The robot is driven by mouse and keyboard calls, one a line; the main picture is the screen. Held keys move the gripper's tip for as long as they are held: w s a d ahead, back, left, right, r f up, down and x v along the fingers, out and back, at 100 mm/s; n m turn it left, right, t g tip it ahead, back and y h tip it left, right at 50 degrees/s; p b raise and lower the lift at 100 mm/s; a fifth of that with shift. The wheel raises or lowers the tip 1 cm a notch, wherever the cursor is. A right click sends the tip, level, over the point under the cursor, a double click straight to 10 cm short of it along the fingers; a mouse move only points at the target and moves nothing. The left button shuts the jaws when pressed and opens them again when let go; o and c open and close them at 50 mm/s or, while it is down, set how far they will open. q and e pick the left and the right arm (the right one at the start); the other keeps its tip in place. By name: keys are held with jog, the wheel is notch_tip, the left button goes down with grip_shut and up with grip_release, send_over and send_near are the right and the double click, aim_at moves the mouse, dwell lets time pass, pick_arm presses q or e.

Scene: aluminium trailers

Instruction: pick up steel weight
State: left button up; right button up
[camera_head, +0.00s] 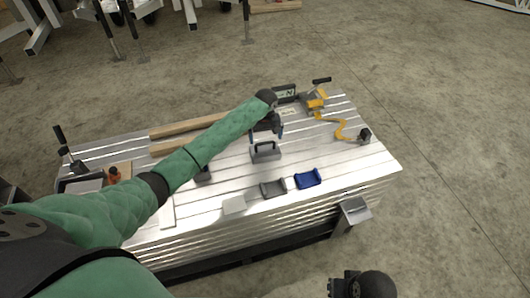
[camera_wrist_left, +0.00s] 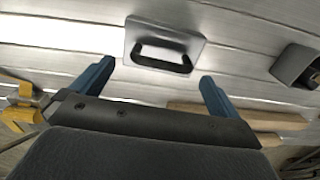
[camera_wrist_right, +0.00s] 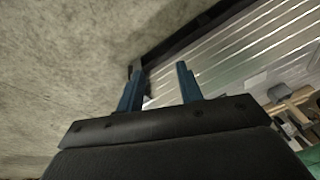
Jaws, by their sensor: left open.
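The steel weight (camera_head: 265,153) is a grey block with a dark arched handle, standing on the ribbed aluminium trailer deck (camera_head: 365,165). In the left wrist view the steel weight (camera_wrist_left: 188,47) lies just beyond my fingertips, its black handle lengthwise across the gap. My left gripper (camera_head: 270,128) is over the deck close to the weight, open and empty; its two blue fingers (camera_wrist_left: 156,72) are spread wide in the left wrist view. My right gripper (camera_wrist_right: 160,70) is open and empty, off the deck's near side.
A grey bracket (camera_head: 272,188), a blue bracket (camera_head: 308,178) and a pale plate (camera_head: 234,204) lie along the near edge. A yellow strap (camera_head: 342,130) lies at the right. Wooden beams (camera_head: 185,128) lie behind my left arm. Another grey block (camera_head: 203,174) is partly hidden beside that arm.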

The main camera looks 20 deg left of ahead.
aim_at(265, 143)
pick_arm(q)
jog(key=f, duration=0.3)
jog(key=shift+s+a+f+p, duration=0.1)
jog(key=shift+s+f+p, duration=0.1)
jog(key=shift+p, duration=0.2)
jog(key=shift+f, duration=0.7)
pick_arm(e)
jog(key=shift+s+d+r, duration=0.3)
jog(key=shift+d+r, duration=0.6)
pick_arm(q)
jog(key=shift+c, duration=0.2)
jog(key=c, duration=1.8)
jog(key=shift+w+r, duration=0.1)
jog(key=shift+r, duration=0.05)
jog(key=shift+c, duration=0.3)
pick_arm(e)
jog(key=shift+a, duration=0.15)
